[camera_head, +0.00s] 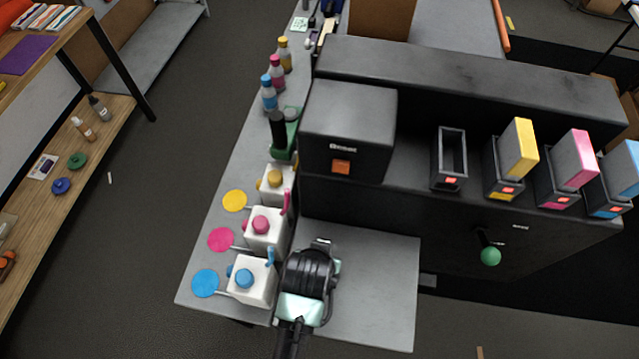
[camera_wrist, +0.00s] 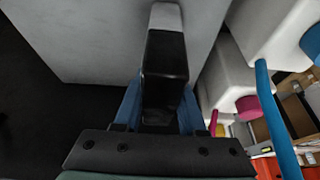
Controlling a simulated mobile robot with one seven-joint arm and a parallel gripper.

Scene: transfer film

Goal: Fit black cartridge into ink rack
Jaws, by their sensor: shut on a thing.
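My gripper (camera_head: 318,250) is over the grey tabletop in front of the printer; its jaws (camera_wrist: 160,108) also show in the wrist view. The blue fingers are shut on the black cartridge (camera_wrist: 166,65), a black block with a light grey end pointing away from the palm. In the head view my wrist mostly hides it. The ink rack runs along the printer's right part. Its leftmost slot (camera_head: 450,160) is an empty dark frame. The yellow cartridge (camera_head: 519,148), magenta cartridge (camera_head: 574,160) and cyan cartridge (camera_head: 625,170) stand tilted in the slots to its right.
White ink containers with a blue cap (camera_head: 245,278), pink cap (camera_head: 262,225) and yellow cap (camera_head: 274,178) stand left of my gripper. A green-knobbed lever (camera_head: 490,256) sticks out below the rack.

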